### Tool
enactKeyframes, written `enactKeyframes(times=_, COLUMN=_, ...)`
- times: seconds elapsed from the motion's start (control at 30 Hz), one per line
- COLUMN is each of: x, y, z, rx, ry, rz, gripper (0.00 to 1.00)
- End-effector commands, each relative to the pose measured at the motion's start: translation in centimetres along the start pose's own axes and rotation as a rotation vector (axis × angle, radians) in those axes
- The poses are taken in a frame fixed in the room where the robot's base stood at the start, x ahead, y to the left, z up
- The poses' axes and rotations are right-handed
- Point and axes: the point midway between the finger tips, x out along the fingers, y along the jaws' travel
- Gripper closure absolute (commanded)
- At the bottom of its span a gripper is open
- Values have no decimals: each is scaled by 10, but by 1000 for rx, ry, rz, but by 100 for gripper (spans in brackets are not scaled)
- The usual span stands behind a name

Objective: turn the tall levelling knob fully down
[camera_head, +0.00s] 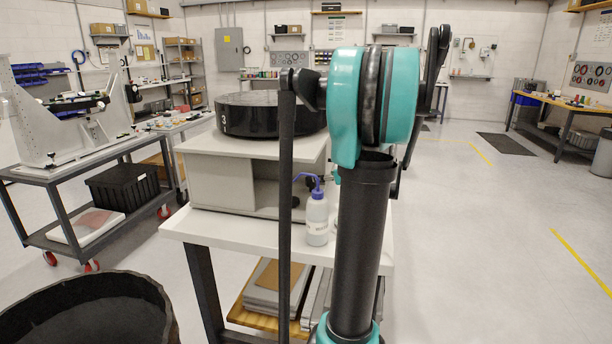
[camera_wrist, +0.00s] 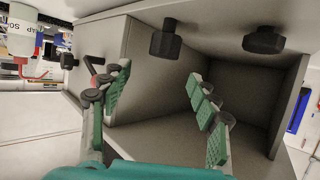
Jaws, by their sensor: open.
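In the wrist view, which looks upside down, my gripper (camera_wrist: 158,78) is open, with green ribbed pads spread apart and nothing between them. A dark faceted knob (camera_wrist: 163,40) on a short stem is at top centre, past the fingertips and apart from them. A similar knob (camera_wrist: 263,40) is at top right, and a smaller dark one (camera_wrist: 70,61) is at the left. I cannot tell for certain which is the tall levelling knob. The grey fixture box (camera_wrist: 140,75) has an open compartment behind the fingers. In the head view my arm hides my gripper.
In the head view, the box (camera_head: 222,185) stands on a white table (camera_head: 200,225) under a black disc (camera_head: 240,115) marked 3. A purple-capped bottle (camera_head: 317,220) stands near the box. A black bin (camera_head: 90,310) is front left.

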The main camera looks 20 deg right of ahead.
Motion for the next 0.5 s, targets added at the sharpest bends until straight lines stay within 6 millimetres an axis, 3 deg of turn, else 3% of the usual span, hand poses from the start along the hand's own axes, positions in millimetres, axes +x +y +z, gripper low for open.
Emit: enactKeyframes(times=0.5, x=65, y=-4, z=1, rx=-6, ry=2, rz=-8, gripper=39)
